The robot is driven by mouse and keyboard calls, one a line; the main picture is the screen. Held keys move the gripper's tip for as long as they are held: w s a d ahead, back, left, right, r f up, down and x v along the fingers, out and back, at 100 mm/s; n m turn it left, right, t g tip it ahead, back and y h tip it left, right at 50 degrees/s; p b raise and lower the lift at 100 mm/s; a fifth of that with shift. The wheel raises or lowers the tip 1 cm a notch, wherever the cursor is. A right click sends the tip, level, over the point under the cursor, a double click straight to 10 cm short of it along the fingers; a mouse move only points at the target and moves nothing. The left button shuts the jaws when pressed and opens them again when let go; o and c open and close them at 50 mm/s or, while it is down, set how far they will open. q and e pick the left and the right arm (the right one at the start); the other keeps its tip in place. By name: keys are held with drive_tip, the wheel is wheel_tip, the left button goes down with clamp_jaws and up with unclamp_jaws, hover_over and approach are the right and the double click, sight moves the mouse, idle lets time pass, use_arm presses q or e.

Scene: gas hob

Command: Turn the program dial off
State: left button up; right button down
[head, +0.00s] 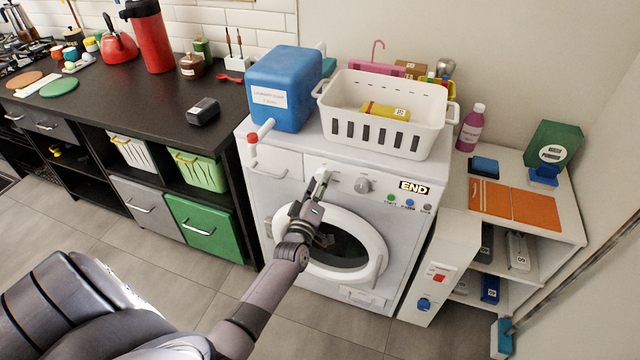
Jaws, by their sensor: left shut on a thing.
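The white washing machine (285,195) stands in the middle of the head view, its round door below the control panel. My left gripper (321,182) is at the panel's left part, beside the detergent drawer. It is shut on what looks like the program dial, which the fingers mostly hide, so its pointer cannot be read. A second round grey dial (363,185) is free to the right of the gripper. The lit display (414,187) reads END. Small green, blue and grey buttons sit below it. My right gripper is not in view.
A white laundry basket (432,140) and a blue detergent container (283,85) stand on the machine; a red-tipped spout or tap (253,138) overhangs its left front. A white shelf unit (550,215) stands right, a dark counter (130,95) left. The floor in front is clear.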

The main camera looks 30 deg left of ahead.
use_arm(q)
drive_tip(key=shift+d+r+n+g+y, duration=0.1)
drive_tip(key=shift+n+g+y, duration=0.2)
drive_tip(key=shift+n, duration=3.1)
drive_tip(key=shift+r+n+g+y, duration=0.15)
drive_tip(key=shift+n+g, duration=0.25)
drive_tip(key=shift+n, duration=3)
drive_tip(key=shift+f, duration=0.1)
drive_tip(key=o, duration=1.2)
drive_tip(key=shift+c, duration=0.2)
drive_tip(key=v, duration=1.2)
